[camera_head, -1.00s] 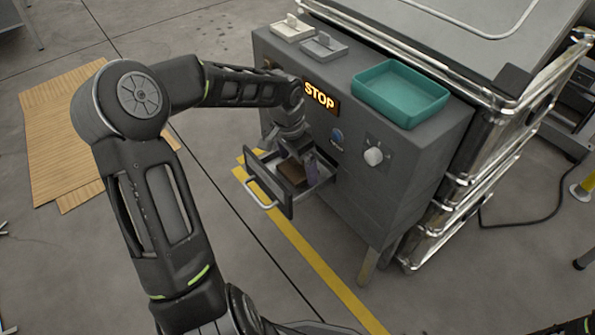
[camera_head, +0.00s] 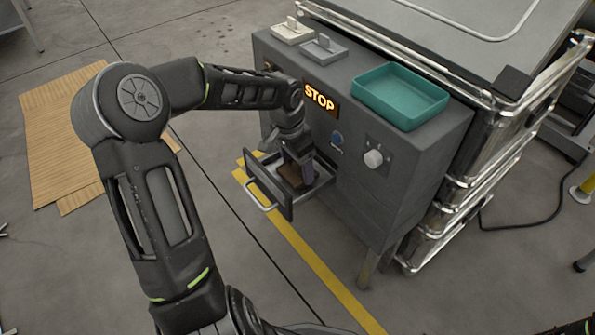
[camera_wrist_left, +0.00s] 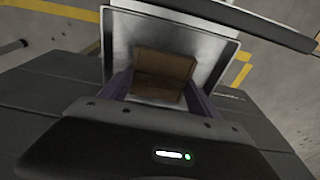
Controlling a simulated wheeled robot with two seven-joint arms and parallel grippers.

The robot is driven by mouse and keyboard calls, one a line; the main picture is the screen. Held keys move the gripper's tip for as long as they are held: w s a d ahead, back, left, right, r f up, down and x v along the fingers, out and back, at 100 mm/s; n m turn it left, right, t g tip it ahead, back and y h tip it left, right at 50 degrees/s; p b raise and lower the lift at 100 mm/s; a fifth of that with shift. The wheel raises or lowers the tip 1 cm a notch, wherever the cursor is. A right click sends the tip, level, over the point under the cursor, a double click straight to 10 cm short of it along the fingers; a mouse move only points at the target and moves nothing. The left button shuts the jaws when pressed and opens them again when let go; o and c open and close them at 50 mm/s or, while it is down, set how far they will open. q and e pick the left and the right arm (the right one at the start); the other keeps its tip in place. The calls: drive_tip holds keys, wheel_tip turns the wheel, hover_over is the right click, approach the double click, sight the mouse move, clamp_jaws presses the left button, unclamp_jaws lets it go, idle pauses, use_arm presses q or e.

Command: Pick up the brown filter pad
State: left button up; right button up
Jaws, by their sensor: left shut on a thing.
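The brown filter pad (camera_head: 289,174) lies in the open drawer (camera_head: 269,184) at the front of the grey cabinet. It also shows in the left wrist view (camera_wrist_left: 163,73) as a brown block over the drawer's pale metal floor. My left gripper (camera_head: 302,173) reaches down into the drawer. In the left wrist view its two purple-grey fingers (camera_wrist_left: 162,95) are on either side of the pad, shut on it. Part of the pad is hidden behind the gripper. My right gripper is not in view.
The grey cabinet (camera_head: 400,185) carries a teal tray (camera_head: 400,97) and two small dishes, one white (camera_head: 292,32) and one grey (camera_head: 323,47). A lit STOP sign (camera_head: 320,98), a blue button and a knob (camera_head: 373,158) are on its front, close to my left arm. The drawer walls surround the gripper.

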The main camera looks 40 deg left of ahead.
use_arm(q)
drive_tip(key=c, duration=0.4)
drive_tip(key=shift+r, duration=0.1)
drive_tip(key=shift+c, duration=0.2)
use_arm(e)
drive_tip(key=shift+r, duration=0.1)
